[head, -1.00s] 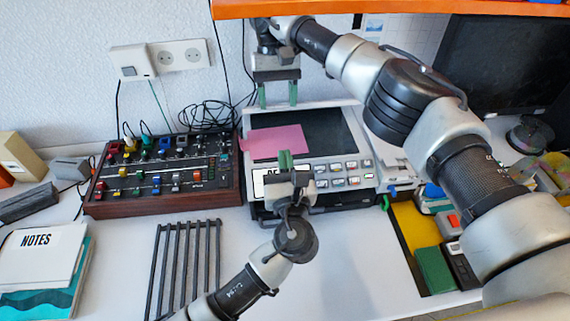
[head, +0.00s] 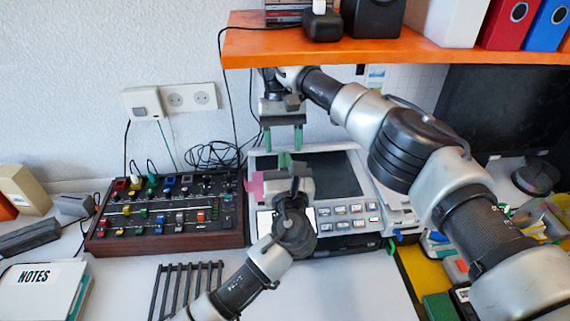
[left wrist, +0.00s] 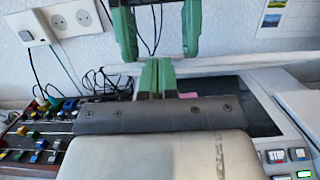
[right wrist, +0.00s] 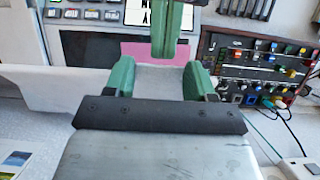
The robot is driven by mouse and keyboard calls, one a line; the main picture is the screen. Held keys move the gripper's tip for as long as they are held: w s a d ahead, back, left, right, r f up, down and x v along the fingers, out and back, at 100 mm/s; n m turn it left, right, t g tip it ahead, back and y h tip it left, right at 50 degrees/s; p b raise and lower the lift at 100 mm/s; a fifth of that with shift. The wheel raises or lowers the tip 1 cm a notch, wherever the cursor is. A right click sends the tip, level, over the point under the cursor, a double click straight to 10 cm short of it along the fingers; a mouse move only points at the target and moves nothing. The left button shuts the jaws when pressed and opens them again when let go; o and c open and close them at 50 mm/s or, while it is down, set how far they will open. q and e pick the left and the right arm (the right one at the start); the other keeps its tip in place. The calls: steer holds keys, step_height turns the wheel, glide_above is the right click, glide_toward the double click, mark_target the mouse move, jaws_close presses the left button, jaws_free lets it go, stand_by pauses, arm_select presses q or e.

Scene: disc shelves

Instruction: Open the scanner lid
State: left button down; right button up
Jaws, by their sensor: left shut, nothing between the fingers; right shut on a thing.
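The scanner (head: 352,212) is a pale box at the back of the desk with a dark glass and a button panel. Its glass is uncovered, with a pink sheet (head: 255,187) on it, partly hidden by my left arm. The lid (right wrist: 60,88) appears as a pale panel seen nearly edge-on, raised at the scanner's back. My right gripper (head: 284,138) is at the back edge, fingers apart and gripping the lid; the exact contact is hard to see. My left gripper (head: 285,160) is shut and empty above the glass; its green fingertips touch each other in the left wrist view (left wrist: 157,78).
An orange shelf (head: 400,50) hangs above. A mixer panel (head: 165,215) with coloured knobs stands left of the scanner. A black rack (head: 185,285), a notes book (head: 40,290) and a yellow tray (head: 420,268) lie nearer.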

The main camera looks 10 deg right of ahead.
arm_select(q)
steer(key=shift+w+a+r, duration=0.1)
steer(key=shift+w+r, duration=0.35)
steer(key=shift+r, duration=0.25)
arm_select(e)
steer(key=shift+f, duration=0.1)
steer(key=o, duration=1.3)
steer(key=shift+w, duration=0.1)
arm_select(q)
steer(key=shift+w+f, duration=0.1)
steer(key=shift+f, duration=0.05)
